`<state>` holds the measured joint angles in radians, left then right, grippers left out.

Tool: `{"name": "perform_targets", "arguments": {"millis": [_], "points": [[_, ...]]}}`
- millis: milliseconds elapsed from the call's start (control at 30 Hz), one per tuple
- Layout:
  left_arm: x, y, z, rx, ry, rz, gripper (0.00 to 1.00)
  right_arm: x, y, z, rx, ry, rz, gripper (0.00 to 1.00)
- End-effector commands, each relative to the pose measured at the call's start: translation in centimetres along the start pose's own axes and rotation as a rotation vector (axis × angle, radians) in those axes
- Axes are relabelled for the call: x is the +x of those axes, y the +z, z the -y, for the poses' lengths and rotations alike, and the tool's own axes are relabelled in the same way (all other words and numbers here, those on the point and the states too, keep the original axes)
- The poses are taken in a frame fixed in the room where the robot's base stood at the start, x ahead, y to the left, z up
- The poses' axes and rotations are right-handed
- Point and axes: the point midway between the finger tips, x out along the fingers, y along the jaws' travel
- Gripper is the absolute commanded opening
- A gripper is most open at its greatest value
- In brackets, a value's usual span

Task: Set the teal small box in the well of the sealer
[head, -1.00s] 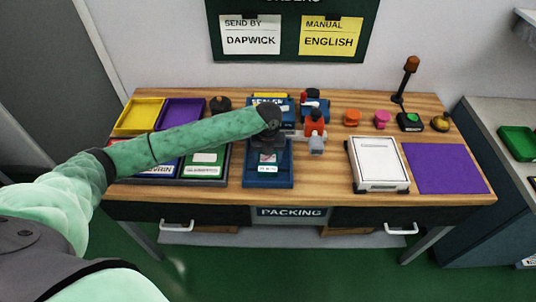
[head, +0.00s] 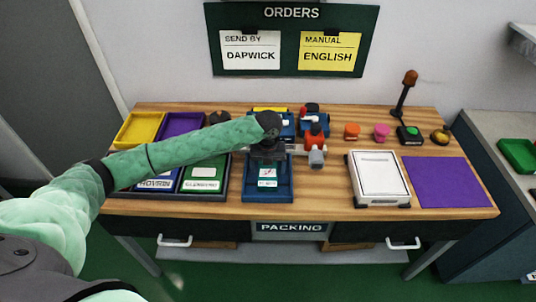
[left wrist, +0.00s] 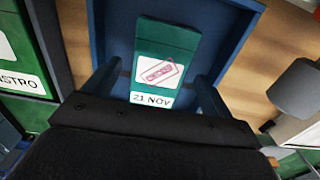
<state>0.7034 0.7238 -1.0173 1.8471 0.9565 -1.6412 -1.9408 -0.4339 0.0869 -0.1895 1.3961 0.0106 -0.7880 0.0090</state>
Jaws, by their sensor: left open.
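The teal small box (left wrist: 165,55) lies flat in the blue well of the sealer (left wrist: 238,22) in the left wrist view. It has a white "21 NOV" label and a red stamp mark. My left gripper (left wrist: 158,82) is open, its two fingers on either side of the box with visible gaps. In the head view my left gripper (head: 268,153) is above the back part of the blue sealer (head: 268,196), and the box's white label (head: 267,178) shows in front of it. The arm hides part of the sealer. My right gripper is not in view.
A yellow tray (head: 139,129), a purple tray and labelled trays stand left of the sealer. A red and grey device (head: 316,145) is close on its right.

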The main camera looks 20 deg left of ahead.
Motion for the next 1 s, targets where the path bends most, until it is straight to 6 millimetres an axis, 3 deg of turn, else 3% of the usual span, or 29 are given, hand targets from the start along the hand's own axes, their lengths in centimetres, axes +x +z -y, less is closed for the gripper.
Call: {"name": "perform_targets", "arguments": {"millis": [500, 700, 1000], "points": [[-8.4, 0.1, 0.1, 0.000, -0.002, 0.001, 0.85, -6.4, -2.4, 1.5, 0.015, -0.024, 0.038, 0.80], [-9.8, 0.0, 0.0, 0.001, 0.000, 0.000, 0.85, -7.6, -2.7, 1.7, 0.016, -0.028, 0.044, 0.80], [-10.0, 0.0, 0.0, 0.001, -0.001, -0.001, 0.85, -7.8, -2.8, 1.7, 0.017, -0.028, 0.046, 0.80]]}}
